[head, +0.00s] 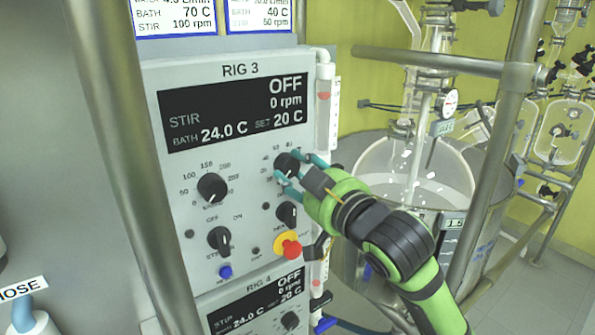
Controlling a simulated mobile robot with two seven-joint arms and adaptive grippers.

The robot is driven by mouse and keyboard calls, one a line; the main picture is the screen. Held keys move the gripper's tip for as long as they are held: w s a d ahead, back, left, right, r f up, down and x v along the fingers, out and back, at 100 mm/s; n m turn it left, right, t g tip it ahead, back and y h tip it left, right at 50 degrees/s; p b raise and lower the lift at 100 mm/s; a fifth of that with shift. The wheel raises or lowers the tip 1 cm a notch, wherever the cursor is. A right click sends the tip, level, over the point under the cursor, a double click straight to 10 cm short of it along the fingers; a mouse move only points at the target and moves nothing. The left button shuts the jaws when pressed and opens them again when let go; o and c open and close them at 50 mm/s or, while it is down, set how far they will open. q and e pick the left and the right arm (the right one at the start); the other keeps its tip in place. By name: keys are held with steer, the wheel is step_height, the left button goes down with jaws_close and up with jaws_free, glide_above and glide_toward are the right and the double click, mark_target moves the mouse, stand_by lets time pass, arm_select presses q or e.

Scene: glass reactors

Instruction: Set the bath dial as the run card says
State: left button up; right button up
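The RIG 3 panel (170,75) faces me. Its display (235,110) reads OFF, 0 rpm, BATH 24.0 C, SET 20 C. The black bath dial (287,162) sits at the panel's upper right, partly covered by my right gripper (291,165). The gripper's two teal fingers lie on either side of the dial; whether they touch it I cannot tell. Two cards are cut off at the top: the left card (174,16) reads BATH 70 C, STIR 100 rpm; the right card (259,14) reads BATH 40 C and 50 rpm. Their headings are out of view. My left gripper is not in view.
The stir dial (212,187), a STIR OFF/ON switch (220,239), another black knob (287,213) and a red stop button (291,249) sit nearby. The RIG 4 panel (240,295) is below. Metal posts (125,130) and a glass reactor vessel (440,170) flank the panel.

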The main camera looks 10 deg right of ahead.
steer(key=shift+c, duration=1.2)
steer(key=shift+r, duration=0.15)
steer(key=shift+r+m+p, duration=0.1)
steer(key=shift+m+p, duration=0.5)
steer(key=shift+p, duration=0.05)
steer(key=m+p, duration=0.9)
steer(key=shift+d+r+g, duration=0.1)
steer(key=shift+r+g, duration=0.1)
steer(key=shift+g, duration=0.1)
steer(key=m+p, duration=0.2)
steer(key=shift+f+m, duration=0.1)
steer(key=shift+m, duration=0.2)
steer(key=shift+m+p, duration=0.4)
steer(key=shift+m, duration=0.6)
